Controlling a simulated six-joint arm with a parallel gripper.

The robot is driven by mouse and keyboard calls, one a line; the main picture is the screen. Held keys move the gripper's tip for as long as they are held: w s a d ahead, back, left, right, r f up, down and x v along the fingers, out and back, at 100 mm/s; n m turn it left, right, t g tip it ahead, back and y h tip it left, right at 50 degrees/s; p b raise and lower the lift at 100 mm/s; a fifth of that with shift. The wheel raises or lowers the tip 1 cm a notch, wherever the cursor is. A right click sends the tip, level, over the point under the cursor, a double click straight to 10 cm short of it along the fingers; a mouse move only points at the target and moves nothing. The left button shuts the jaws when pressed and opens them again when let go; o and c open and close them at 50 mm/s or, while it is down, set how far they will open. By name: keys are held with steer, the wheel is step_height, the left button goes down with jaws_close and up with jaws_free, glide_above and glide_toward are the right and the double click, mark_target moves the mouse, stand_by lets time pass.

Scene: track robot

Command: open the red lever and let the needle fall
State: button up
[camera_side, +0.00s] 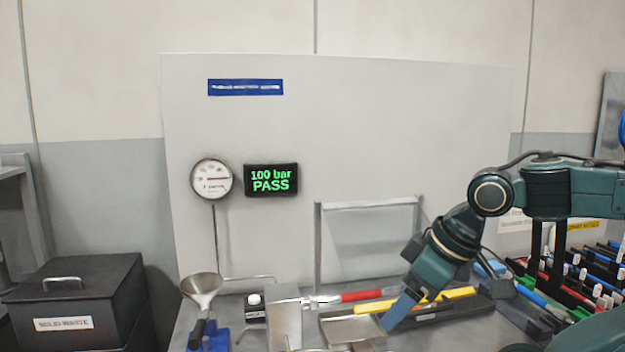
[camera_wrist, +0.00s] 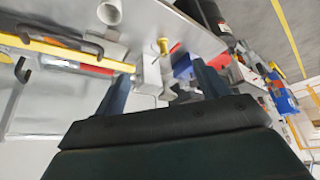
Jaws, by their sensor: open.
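The red lever (camera_side: 362,295) lies roughly level in the side view, to the right of a grey block. The round gauge (camera_side: 211,180) hangs on the white panel; its needle points to the right. My gripper (camera_side: 388,325) points down and left, close to the right of the red lever. I cannot tell if they touch. In the wrist view the blue fingers of my gripper (camera_wrist: 165,78) stand apart, with nothing seen held between them. Red parts show there too, but which one is the lever is unclear.
A black display (camera_side: 270,179) reads "100 bar PASS" in green. A metal funnel (camera_side: 202,285) stands at the left, with a grey block (camera_side: 285,318) right of it. A yellow bar (camera_side: 455,293) lies behind my gripper. A black waste box (camera_side: 75,290) stands far left.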

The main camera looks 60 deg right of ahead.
steer(key=shift+w+a+r+n, duration=0.15)
steer(key=shift+w+n, duration=0.3)
steer(key=shift+n, duration=0.25)
steer(key=c, duration=1.1)
steer(key=shift+w+a+n+g, duration=0.1)
steer(key=shift+w+n+g, duration=0.2)
steer(key=shift+n, duration=0.1)
steer(key=c, duration=0.3)
steer(key=shift+w+a+r+n, duration=0.1)
steer(key=shift+w+n, duration=0.15)
steer(key=shift+n, duration=0.25)
jaws_close()
steer(key=w+d+f+n+g+y, duration=0.2)
steer(key=w+n, duration=0.5)
steer(key=n, duration=0.4)
steer(key=w+d+f+n+g+y, duration=0.1)
steer(key=w+f+n+g+y, duration=0.1)
steer(key=w+n, duration=0.5)
steer(key=shift+w+d+f+n+g, duration=0.45)
steer(key=shift+n+g, duration=0.45)
steer(key=shift+n, duration=1.8)
